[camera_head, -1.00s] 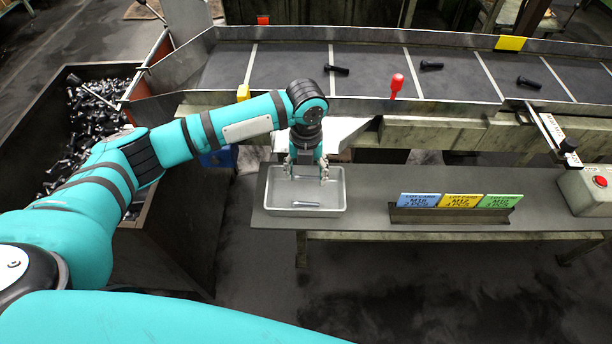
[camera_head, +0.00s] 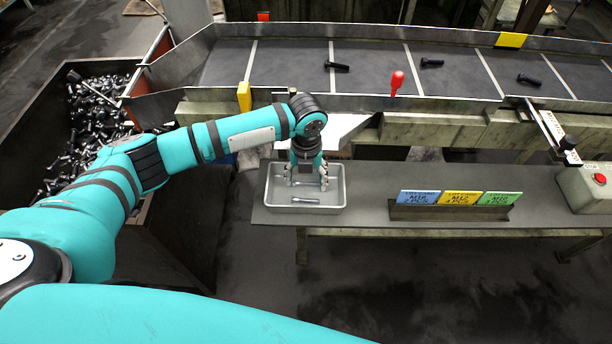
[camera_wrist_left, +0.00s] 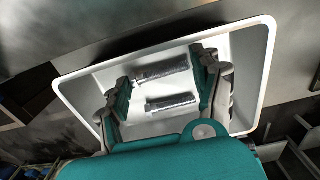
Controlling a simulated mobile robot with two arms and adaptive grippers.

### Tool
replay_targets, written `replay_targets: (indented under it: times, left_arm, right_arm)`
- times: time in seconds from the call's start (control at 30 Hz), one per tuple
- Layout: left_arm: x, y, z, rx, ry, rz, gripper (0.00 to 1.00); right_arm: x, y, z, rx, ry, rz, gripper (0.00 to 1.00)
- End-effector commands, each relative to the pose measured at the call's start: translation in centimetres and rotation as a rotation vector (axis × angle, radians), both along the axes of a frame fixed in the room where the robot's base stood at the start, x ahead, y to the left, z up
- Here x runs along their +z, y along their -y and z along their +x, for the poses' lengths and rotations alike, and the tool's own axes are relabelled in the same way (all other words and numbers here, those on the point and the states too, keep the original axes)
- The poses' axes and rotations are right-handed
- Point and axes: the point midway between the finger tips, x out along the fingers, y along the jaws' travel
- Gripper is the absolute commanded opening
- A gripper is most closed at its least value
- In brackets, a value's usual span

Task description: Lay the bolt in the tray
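The grey metal tray (camera_head: 340,207) stands at the left end of the bench. It also shows in the left wrist view (camera_wrist_left: 255,85). My left gripper (camera_head: 306,182) points down inside the tray, its two fingers spread wide. In the left wrist view two silver bolts show in the tray: one (camera_wrist_left: 160,74) lies near the fingertips, between them, and the other (camera_wrist_left: 172,102) lies beside it. I see no finger closed on either. In the head view one bolt (camera_head: 306,201) lies on the tray floor at the front. My right gripper is not in view.
A sign holder (camera_head: 450,212) with blue, yellow and green cards stands right of the tray. A control box with a red button (camera_head: 598,179) is at the far right. Dark bolts lie on the conveyor (camera_head: 380,70) behind. A bin of bolts (camera_head: 95,110) is at the left.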

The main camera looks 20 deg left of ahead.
Motion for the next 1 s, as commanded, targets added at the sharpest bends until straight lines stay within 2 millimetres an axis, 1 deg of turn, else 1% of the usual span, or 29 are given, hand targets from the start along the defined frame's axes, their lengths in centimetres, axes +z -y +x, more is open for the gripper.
replay_targets:
  times: [0.03,0.1,0.13,0.37,0.47,0.57,0.67,0.8,1.0]
  left_arm:
    - [0.0,0.0,0.0,0.000,0.000,0.000,0.74]
    - [0.0,0.0,0.0,0.000,0.000,0.000,0.84]
    - [0.0,0.0,0.0,0.000,0.000,0.000,0.85]
    - [0.1,0.0,0.0,0.000,0.001,0.000,0.85]
    - [0.6,0.0,0.1,-0.001,0.002,0.000,0.85]
    - [1.7,0.0,0.1,-0.001,0.004,-0.001,0.85]
    - [3.4,0.0,0.2,0.000,0.007,-0.001,0.85]
    - [6.6,0.1,0.2,-0.001,0.007,-0.002,0.85]
    - [10.6,0.1,0.1,-0.001,0.003,-0.001,0.85]
  right_arm:
    - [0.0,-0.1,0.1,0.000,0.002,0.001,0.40]
    - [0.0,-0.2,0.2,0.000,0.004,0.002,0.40]
    - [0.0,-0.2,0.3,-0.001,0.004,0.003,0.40]
    - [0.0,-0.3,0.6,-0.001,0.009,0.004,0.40]
    - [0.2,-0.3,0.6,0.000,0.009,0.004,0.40]
    - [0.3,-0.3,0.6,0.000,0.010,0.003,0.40]
    - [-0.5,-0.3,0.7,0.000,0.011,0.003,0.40]
    - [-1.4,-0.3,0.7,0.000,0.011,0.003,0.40]
    - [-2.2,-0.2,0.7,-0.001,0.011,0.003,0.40]
